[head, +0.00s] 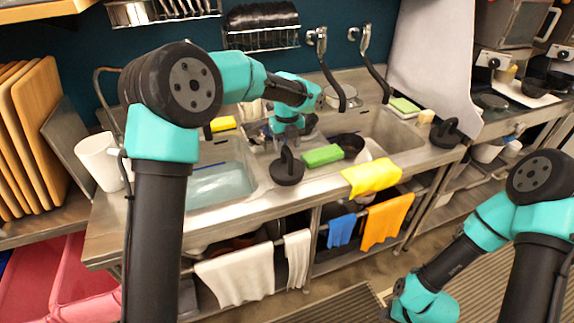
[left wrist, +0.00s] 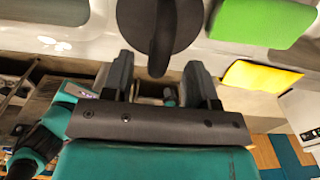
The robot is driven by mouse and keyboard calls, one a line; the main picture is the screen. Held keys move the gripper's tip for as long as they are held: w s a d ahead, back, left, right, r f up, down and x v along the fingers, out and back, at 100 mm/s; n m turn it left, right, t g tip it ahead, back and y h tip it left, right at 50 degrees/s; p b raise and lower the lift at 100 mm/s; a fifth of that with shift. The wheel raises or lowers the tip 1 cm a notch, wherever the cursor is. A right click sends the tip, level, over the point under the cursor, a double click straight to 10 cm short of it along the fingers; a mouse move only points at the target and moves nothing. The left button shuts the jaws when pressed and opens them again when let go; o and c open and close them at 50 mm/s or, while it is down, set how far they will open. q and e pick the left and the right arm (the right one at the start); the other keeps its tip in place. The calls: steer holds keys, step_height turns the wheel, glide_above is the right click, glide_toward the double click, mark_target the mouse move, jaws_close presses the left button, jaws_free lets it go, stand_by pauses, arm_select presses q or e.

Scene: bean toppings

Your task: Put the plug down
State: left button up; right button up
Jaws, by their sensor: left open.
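A black round plug with an upright loop handle (head: 287,168) rests on the steel counter between the two sinks, at the front edge. In the left wrist view the same plug (left wrist: 136,14) is at the top centre, its handle reaching down towards the gap between the fingers. My left gripper (head: 292,140) is just behind and above the plug. In the left wrist view its fingers (left wrist: 160,72) are apart with nothing held. A second black plug (head: 446,133) sits at the counter's right end. My right gripper (head: 397,291) is low at the right, its fingers unclear.
The left sink (head: 217,186) holds water. A green sponge (head: 322,156) lies right of the plug, and a yellow cloth (head: 372,177) hangs over the front edge. A white cup (head: 98,160) stands at the left end. A tap (head: 330,70) rises behind.

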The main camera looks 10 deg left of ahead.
arm_select(q)
steer(key=shift+f, duration=1.4)
steer(key=shift+c, duration=0.4)
jaws_close()
